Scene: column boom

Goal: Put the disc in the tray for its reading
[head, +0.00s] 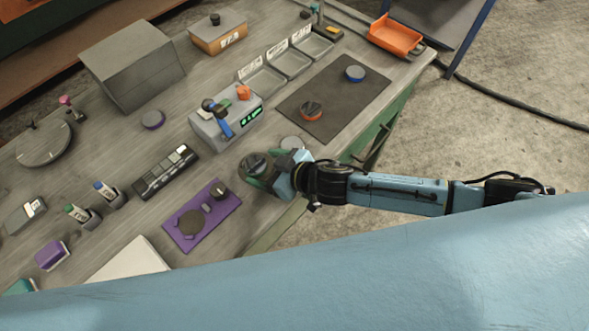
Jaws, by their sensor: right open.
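A dark disc with a green rim (253,165) is at the tip of my right gripper (271,174), near the front edge of the bench. The jaws are open; whether they touch the disc I cannot tell. A grey measuring device (208,130) with a lit green display (251,116) stands just behind it; the digits are too small to read. Three shallow grey trays with label cards stand in a row: a near one (265,82), a middle one (291,64) and a far one (315,46). They look empty, and their labels are unreadable. My left gripper is out of view.
A pale disc (292,143) lies beside my right wrist.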

